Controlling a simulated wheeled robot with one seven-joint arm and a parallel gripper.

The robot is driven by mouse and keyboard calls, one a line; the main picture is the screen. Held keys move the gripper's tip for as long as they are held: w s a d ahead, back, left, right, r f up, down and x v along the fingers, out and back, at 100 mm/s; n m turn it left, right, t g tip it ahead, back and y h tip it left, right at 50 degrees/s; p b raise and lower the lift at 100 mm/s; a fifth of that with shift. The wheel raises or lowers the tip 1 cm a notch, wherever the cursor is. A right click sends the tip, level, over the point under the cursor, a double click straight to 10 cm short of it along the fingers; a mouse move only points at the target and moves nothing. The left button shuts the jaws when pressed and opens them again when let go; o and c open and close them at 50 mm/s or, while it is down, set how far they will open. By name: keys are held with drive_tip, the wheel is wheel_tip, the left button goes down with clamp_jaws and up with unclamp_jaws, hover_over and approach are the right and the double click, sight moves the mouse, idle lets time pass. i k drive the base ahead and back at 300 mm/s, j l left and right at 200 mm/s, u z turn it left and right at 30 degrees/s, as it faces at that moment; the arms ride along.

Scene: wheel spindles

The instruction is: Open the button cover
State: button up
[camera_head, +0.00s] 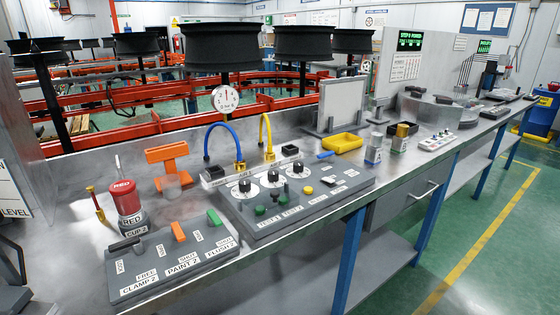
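A grey control panel (262,218) with dials, green buttons (260,211) and a yellow button (308,190) lies on the metal bench. A small dark and white piece (327,181) sits right of the yellow button; I cannot tell whether it is a cover. A second grey panel (150,272), labelled CLAMP 2, PAINT 2 and FLUSH 2, lies to its left, with orange and green switches.
Green floor at right is clear.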

sight(274, 194)
drive_tip(key=i+j+z, duration=0.25)
drive_tip(key=j, duration=0.35)
drive_tip(key=j+z, duration=0.3)
drive_tip(key=j, duration=0.3)
